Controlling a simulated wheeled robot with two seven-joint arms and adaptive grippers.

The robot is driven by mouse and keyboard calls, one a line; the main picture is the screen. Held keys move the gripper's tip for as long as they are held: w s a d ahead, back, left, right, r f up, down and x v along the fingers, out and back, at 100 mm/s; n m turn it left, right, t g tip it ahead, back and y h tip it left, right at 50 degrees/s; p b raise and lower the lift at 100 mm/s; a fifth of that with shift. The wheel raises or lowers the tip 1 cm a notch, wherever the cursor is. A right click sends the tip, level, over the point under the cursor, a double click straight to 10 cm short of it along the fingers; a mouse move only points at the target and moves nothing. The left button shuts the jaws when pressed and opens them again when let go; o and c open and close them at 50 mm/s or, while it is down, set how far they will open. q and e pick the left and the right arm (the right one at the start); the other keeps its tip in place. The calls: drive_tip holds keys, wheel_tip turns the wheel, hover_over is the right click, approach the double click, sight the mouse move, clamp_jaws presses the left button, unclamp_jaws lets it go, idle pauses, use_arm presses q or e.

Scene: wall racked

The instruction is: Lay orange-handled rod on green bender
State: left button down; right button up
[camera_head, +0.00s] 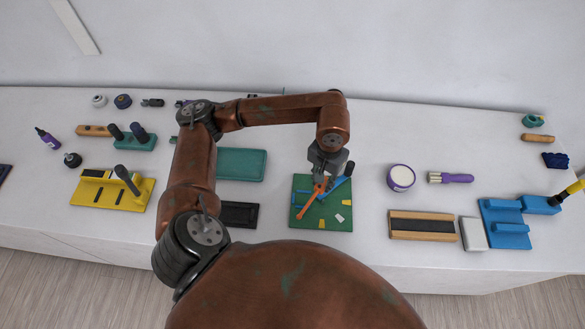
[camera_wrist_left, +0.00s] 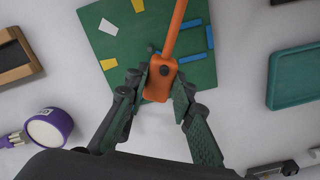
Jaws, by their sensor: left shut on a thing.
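The green bender (camera_head: 341,222) is a square green board with blue bars and small yellow and white pieces, on the bench right of centre. It fills the upper middle of the left wrist view (camera_wrist_left: 195,68). My left gripper (camera_head: 322,183) is over its upper part, pointing down. It is shut on the orange-handled rod (camera_head: 308,204). In the left wrist view, the orange block with a dark round spot (camera_wrist_left: 160,88) sits between the fingertips (camera_wrist_left: 158,90), and a straight orange bar runs from it across the board. I cannot tell whether the rod touches the board. My right gripper is not in view.
A teal tray (camera_head: 240,164) and a black tray (camera_head: 239,214) stand left of the board. A purple-rimmed round tub (camera_head: 401,177), a purple brush (camera_head: 450,178) and a wood-framed block (camera_head: 423,225) are to the right. The wall closes off the back.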

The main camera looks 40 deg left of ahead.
use_arm(q)
drive_tip(key=n+p, duration=0.1)
drive_tip(key=a+r+n+p, duration=0.1)
drive_tip(key=n+p, duration=0.1)
drive_tip(key=shift+r, duration=0.2)
drive_tip(key=shift+s+a+n+p, duration=1.25)
drive_tip(key=shift+s+n+p, duration=0.6)
drive_tip(key=shift+n+p, duration=7.15)
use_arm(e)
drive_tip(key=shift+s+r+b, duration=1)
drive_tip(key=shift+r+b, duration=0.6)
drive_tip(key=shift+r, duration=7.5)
use_arm(q)
wheel_tip(320, 180, down, 6)
drive_tip(key=n+b, duration=0.3)
drive_tip(key=b, duration=0.4)
drive_tip(key=shift+f, duration=0.1)
drive_tip(key=shift+f+b, duration=0.5)
drive_tip(key=shift+b, duration=0.15)
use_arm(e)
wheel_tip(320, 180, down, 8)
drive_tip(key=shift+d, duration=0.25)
